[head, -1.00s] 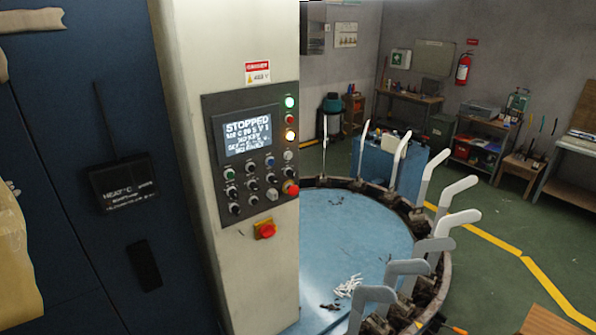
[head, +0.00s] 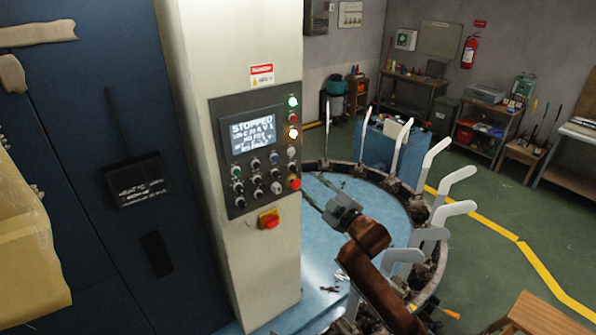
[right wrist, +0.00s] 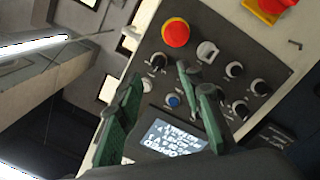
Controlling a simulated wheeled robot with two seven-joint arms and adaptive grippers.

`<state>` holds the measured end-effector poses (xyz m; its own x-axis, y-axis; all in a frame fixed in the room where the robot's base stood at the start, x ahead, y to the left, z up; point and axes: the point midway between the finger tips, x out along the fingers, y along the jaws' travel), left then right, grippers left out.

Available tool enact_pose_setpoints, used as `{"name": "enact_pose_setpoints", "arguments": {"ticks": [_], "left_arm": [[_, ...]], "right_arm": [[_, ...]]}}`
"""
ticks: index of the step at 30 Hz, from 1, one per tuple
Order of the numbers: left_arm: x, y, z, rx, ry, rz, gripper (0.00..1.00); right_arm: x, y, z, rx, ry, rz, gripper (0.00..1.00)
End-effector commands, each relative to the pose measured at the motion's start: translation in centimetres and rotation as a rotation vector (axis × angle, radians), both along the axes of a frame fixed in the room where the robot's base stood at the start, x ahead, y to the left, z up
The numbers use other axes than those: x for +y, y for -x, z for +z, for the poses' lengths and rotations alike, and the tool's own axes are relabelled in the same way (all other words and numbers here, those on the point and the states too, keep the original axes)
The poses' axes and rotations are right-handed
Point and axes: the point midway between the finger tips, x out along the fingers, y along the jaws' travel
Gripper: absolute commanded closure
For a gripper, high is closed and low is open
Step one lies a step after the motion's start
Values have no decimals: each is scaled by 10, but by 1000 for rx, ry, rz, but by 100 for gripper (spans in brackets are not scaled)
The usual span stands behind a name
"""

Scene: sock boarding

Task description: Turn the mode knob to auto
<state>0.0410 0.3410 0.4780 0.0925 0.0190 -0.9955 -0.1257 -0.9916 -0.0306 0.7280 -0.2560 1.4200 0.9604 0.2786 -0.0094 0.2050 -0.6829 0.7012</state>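The dark control panel (head: 222,178) is on the cream column, and its screen (head: 253,134) reads STOPPED. Several black knobs (head: 257,180) fill its lower rows, beside coloured buttons and a red mushroom button (head: 295,183). The knob labels are too small to read, so I cannot tell which is the mode knob. My right gripper (head: 312,187) is right of the panel, apart from it. In the right wrist view its green fingers (right wrist: 160,105) are spread with nothing between them. Black knobs (right wrist: 233,70) and the red button (right wrist: 175,32) show beyond. My left gripper is out of view.
A red-and-yellow switch (head: 269,218) is below the panel. A round blue table (head: 375,210), ringed with upright white sock forms (head: 434,153), is to the right. A dark blue cabinet (head: 80,110) is at left. A wooden stool (head: 535,315) is at lower right.

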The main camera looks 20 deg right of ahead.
Motion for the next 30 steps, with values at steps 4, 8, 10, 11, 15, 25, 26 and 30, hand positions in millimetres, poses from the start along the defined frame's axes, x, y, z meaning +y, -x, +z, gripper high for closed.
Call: {"name": "enact_pose_setpoints", "arguments": {"ticks": [4, 8, 10, 11, 15, 25, 26, 30], "left_arm": [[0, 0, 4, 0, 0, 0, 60], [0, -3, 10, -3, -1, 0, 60], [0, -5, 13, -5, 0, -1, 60], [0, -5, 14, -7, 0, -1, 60], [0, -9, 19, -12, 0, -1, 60], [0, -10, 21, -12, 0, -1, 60], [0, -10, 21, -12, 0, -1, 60], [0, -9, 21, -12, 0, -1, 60]], "right_arm": [[6, -10, 10, -12, 5, 6, 66], [12, -29, 10, -11, 3, 6, 66], [15, -40, 10, -12, 3, 6, 66], [16, -45, 10, -11, 3, 6, 66], [21, -62, 10, -11, 4, 6, 66], [24, -74, 7, -12, 5, 6, 66], [24, -73, 7, -11, 5, 5, 66], [24, -73, 7, -11, 5, 5, 70]]}}
